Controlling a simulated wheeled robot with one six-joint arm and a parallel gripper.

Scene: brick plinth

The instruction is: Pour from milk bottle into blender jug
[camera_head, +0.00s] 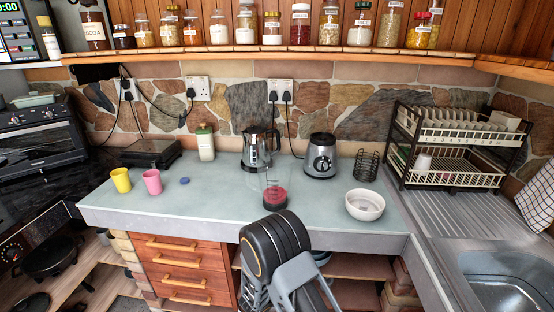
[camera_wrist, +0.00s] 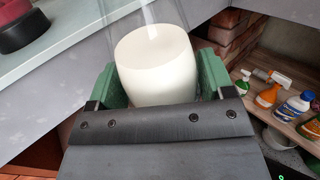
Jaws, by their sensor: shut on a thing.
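The milk bottle (camera_wrist: 157,70) shows in the wrist view as clear walls with white milk inside. My gripper (camera_wrist: 157,82) is shut on it, with one green finger at each side. Its upper part runs out of the picture. In the head view my arm hides the gripper, and I cannot make out the held bottle. The blender jug (camera_head: 275,196), clear with a red lower part, stands upright near the counter's front edge. Its dark and red base (camera_wrist: 30,22) shows at the upper left of the wrist view, apart from the held bottle.
A white bowl (camera_head: 365,204) is right of the jug. A kettle (camera_head: 257,150), grey appliance (camera_head: 320,158) and green-capped bottle (camera_head: 205,143) stand behind. A yellow cup (camera_head: 121,180) and pink cup (camera_head: 152,182) are left. Cleaning bottles (camera_wrist: 268,95) stand below.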

